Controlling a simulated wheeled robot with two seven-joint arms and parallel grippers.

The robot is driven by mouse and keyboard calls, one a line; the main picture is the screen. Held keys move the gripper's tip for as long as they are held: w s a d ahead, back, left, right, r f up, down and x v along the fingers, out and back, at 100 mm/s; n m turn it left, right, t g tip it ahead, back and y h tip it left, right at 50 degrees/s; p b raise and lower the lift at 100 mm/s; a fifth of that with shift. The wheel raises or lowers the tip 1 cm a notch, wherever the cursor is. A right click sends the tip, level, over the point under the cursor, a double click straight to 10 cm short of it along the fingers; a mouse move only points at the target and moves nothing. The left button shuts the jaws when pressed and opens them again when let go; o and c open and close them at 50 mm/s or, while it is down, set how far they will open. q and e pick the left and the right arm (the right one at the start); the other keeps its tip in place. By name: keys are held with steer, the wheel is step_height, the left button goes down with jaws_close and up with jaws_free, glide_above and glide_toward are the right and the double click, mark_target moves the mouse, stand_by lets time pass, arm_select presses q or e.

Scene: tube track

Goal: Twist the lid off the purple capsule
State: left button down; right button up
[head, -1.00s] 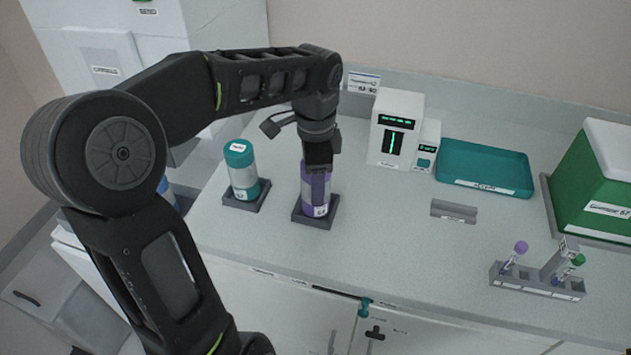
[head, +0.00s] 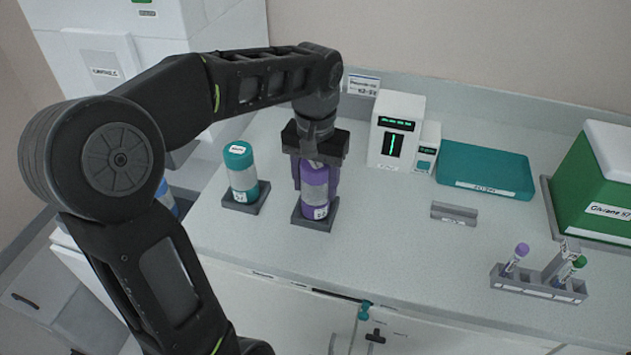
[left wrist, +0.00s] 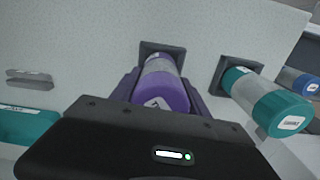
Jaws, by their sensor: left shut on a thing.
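The purple capsule (head: 315,190) stands upright in a dark square holder (head: 302,218) on the counter. It has a purple lid at the top and a grey band around its middle. My left gripper (head: 314,163) points down over it, with its fingers shut on the lid from two sides. In the left wrist view the purple lid (left wrist: 165,92) sits between the two fingers, and the capsule's lower end is in the holder (left wrist: 150,46). The gripper hides part of the lid in the head view. I see no gap between lid and body. My right gripper is not in view.
A teal capsule (head: 240,170) stands in its own holder just left of the purple one. A white device (head: 396,130) is behind to the right, with a teal tray (head: 485,187) beyond it. A tube rack (head: 538,286) and a green box (head: 603,185) are at the right.

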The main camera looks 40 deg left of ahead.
arm_select(q)
step_height(320, 180, up, 2)
steer(key=shift+r+p, duration=0.25)
steer(key=shift+p, duration=0.6)
steer(key=shift+r+p, duration=2.65)
steer(key=shift+r, duration=0.6)
